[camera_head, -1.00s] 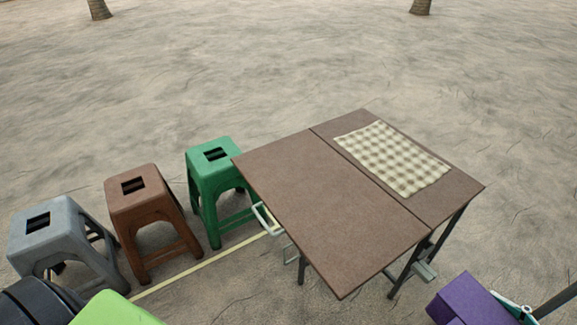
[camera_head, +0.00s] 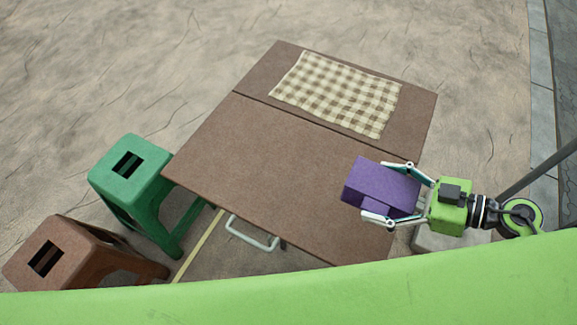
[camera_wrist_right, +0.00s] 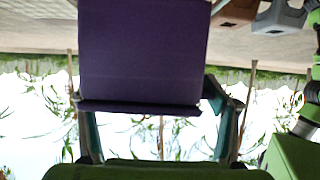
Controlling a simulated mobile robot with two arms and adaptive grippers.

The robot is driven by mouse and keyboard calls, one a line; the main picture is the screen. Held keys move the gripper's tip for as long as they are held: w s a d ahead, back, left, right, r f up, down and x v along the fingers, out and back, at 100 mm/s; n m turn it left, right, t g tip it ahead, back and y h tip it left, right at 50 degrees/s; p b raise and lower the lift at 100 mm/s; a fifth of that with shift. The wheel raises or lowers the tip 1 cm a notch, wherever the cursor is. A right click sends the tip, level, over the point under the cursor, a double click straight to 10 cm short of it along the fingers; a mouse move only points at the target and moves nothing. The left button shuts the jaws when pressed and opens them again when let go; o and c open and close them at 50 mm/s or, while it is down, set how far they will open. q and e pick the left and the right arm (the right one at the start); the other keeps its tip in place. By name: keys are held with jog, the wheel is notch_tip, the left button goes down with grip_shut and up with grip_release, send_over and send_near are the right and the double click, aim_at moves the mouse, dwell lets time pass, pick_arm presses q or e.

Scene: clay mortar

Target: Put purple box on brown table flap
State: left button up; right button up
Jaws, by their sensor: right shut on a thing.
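My right gripper (camera_head: 390,190) is shut on the purple box (camera_head: 372,184), one finger on each side of it. The box shows over the right part of the brown table's larger near panel (camera_head: 265,165). I cannot tell whether it touches the top or hangs above it. A seam divides this panel from the narrower far panel (camera_head: 262,65), which carries a checkered cloth. In the right wrist view the purple box (camera_wrist_right: 142,50) fills the upper middle between the fingers. My left gripper is not in view.
The checkered cloth (camera_head: 335,93) covers much of the far panel. A green stool (camera_head: 130,172) and a brown stool (camera_head: 75,255) stand left of the table. A white handle (camera_head: 252,235) sticks out below the table's near edge. The near panel's left and middle are clear.

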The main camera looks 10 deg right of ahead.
jog(key=shift+f, duration=0.3)
jog(key=x, duration=0.5)
jog(key=w+x, duration=0.1)
jog(key=x, duration=0.1)
jog(key=shift+w+d+f, duration=0.1)
jog(key=shift+w+f, duration=0.05)
jog(key=shift+w, duration=0.1)
jog(key=w+a+f, duration=0.1)
jog(key=f, duration=0.2)
jog(key=w+a+f, duration=0.1)
jog(key=a+f, duration=0.1)
jog(key=w+a+f, duration=0.1)
jog(key=w+f, duration=0.1)
jog(key=f, duration=0.1)
jog(key=shift+a+f+b, duration=0.3)
jog(key=shift+f+b, duration=0.05)
jog(key=shift+f, duration=0.5)
jog(key=shift+f, duration=0.15)
jog(key=o, duration=1.3)
